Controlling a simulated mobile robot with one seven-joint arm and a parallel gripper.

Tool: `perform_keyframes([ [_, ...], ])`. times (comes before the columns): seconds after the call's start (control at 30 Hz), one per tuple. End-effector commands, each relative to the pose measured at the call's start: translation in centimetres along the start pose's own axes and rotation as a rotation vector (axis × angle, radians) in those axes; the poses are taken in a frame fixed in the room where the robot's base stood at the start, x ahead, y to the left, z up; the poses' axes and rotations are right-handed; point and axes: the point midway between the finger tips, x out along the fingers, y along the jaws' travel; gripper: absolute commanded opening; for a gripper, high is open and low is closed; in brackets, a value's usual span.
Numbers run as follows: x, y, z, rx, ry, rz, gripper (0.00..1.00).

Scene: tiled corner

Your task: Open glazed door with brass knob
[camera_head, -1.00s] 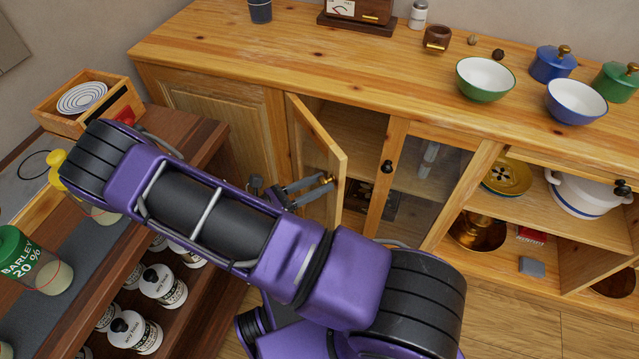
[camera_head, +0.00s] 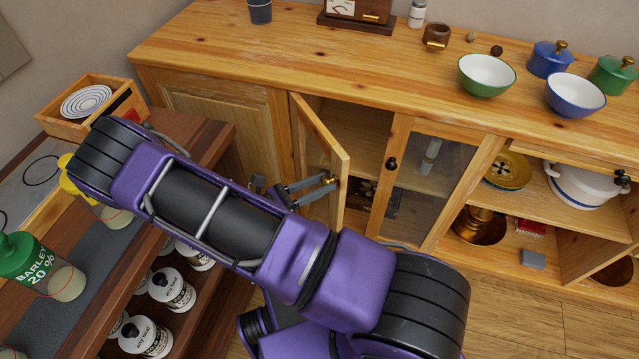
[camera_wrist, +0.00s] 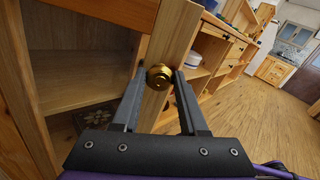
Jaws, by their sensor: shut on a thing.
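The glazed door with the brass knob (camera_head: 321,145) stands ajar on the left part of the wooden sideboard, swung outward from its frame. Its brass knob (camera_head: 331,179) shows at the door's free edge. My gripper (camera_head: 328,181) is shut on the knob. In the wrist view the knob (camera_wrist: 159,76) sits between the two fingertips (camera_wrist: 160,82), with the door's edge stile (camera_wrist: 172,45) behind it. The open compartment (camera_wrist: 80,75) shows a shelf at left. My arm hides the lower part of the door in the head view.
A second glass door with a black knob (camera_head: 392,163) is closed just right of the opening. A brown shelf unit with white jars (camera_head: 172,288) stands at left, close to my arm. Bowls (camera_head: 486,75) stand on the sideboard top. Wooden floor (camera_head: 515,310) is clear at lower right.

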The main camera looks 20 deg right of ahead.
Motion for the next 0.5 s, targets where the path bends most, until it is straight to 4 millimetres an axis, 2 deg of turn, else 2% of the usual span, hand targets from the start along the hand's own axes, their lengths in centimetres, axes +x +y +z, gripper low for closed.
perform_keyframes([
  [0.07,-0.01,0.00,-0.01,0.000,0.000,0.000,0.00],
  [0.1,-0.01,0.00,-0.01,0.000,0.000,0.000,0.48],
  [0.23,0.00,0.00,-0.01,0.000,0.000,0.000,0.71],
  [0.5,0.01,0.00,0.03,0.000,0.000,0.000,0.73],
])
